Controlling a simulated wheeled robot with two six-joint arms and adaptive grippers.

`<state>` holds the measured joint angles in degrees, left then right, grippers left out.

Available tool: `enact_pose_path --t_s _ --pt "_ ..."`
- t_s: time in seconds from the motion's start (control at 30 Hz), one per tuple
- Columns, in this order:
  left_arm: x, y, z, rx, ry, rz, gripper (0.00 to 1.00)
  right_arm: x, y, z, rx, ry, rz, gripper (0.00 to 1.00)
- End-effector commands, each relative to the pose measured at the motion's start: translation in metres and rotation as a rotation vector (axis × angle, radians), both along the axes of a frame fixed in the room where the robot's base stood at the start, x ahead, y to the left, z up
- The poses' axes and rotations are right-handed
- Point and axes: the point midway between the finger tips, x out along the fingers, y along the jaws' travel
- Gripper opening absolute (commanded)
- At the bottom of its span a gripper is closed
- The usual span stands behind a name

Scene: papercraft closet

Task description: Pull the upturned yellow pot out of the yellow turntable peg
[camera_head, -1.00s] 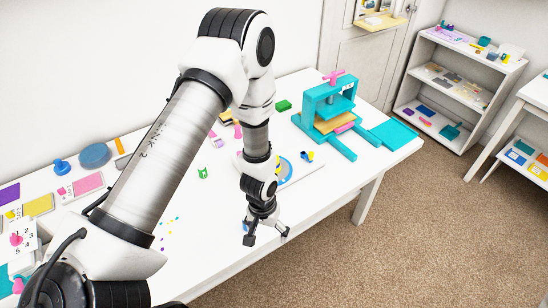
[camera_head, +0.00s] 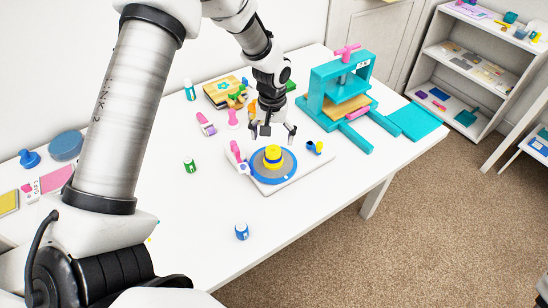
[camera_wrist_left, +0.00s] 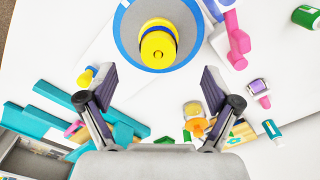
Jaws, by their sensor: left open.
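The upturned yellow pot (camera_head: 272,155) stands at the middle of the turntable (camera_head: 258,176), a grey disc with a blue rim on a white board. A dark blue band runs round the pot. In the left wrist view the pot (camera_wrist_left: 158,46) shows from above, beyond the fingertips. The peg under it is hidden. My left gripper (camera_head: 274,130) is open and empty, above and behind the pot in the head view. In the left wrist view its two fingers (camera_wrist_left: 157,85) are spread wide, apart from the pot.
A pink tool (camera_head: 236,151) stands at the board's left edge. A teal press (camera_head: 340,90) stands behind right.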

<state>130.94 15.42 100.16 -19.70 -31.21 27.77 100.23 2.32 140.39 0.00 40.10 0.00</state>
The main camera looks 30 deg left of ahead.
Motion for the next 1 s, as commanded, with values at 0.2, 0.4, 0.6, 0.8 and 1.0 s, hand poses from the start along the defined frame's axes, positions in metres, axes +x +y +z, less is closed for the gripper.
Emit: enact_pose_path --t_s 0.2,0.4,0.6,0.8,1.0 --pt "-0.001 0.0 -0.025 0.0 0.003 0.0 0.9 0.0 0.0 0.005 0.0 -0.001 0.0 0.4" --pt "-0.003 -0.005 -0.056 0.0 0.005 0.0 0.9 0.0 0.0 0.02 0.0 -0.001 0.001 0.4" --pt "-0.001 -0.005 -0.079 0.0 0.0 -0.001 0.9 0.0 0.0 0.021 0.0 -0.001 0.0 0.4" --pt "-0.001 -0.005 -0.079 -0.001 0.0 -0.001 0.72 0.0 0.0 0.02 0.0 -0.001 0.001 0.4" --pt "-0.001 -0.005 -0.079 0.0 0.0 -0.001 0.24 0.0 0.0 0.02 0.0 -0.001 0.0 0.4"
